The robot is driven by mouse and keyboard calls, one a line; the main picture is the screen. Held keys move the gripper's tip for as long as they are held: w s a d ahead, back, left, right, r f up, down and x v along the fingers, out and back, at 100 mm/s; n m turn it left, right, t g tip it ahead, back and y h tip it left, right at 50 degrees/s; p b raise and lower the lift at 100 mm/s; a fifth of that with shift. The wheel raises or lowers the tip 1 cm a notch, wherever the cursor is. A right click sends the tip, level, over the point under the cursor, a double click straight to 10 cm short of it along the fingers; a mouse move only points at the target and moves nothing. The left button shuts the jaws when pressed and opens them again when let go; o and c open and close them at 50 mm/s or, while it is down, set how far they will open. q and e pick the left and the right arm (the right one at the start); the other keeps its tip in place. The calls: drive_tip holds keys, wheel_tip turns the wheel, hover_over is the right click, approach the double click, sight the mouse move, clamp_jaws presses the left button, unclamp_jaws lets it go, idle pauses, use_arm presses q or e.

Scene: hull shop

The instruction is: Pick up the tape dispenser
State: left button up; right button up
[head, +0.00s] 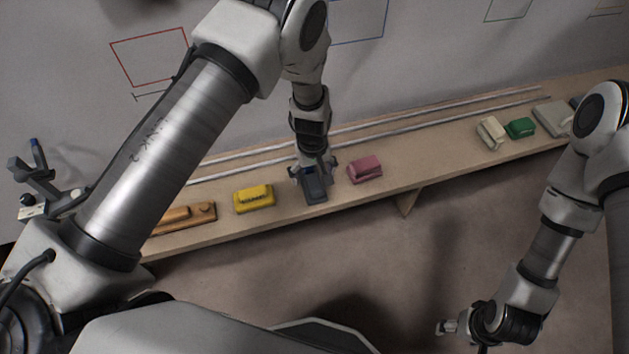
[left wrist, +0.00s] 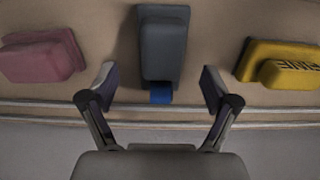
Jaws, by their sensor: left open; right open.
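A dark grey, block-shaped item (head: 315,189) lies on the wooden shelf directly below my left gripper (head: 313,172). It looks like the tape dispenser, but its shape does not make this certain. In the left wrist view the grey item (left wrist: 163,47) has a blue end (left wrist: 161,97), which lies between the two spread fingers of my left gripper (left wrist: 158,84). The fingers are open, with a gap on each side of the item. My right gripper (head: 449,327) is open and empty, low in front of the shelf.
On the shelf (head: 431,177), a pink item (head: 365,168) and a yellow item (head: 253,199) flank the grey one. An orange item (head: 190,217) lies further left. Cream (head: 491,133), green (head: 520,128) and grey (head: 551,117) items lie to the right. Metal rails (head: 400,125) run behind.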

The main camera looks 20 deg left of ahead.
sight(312, 178)
use_arm(q)
drive_tip(key=shift+s+f, duration=0.1)
drive_tip(key=shift+f, duration=1.4)
drive_tip(key=shift+s+r, duration=0.1)
drive_tip(key=c, duration=1.4)
drive_tip(key=shift+s, duration=0.1)
drive_tip(key=shift+c, duration=0.9)
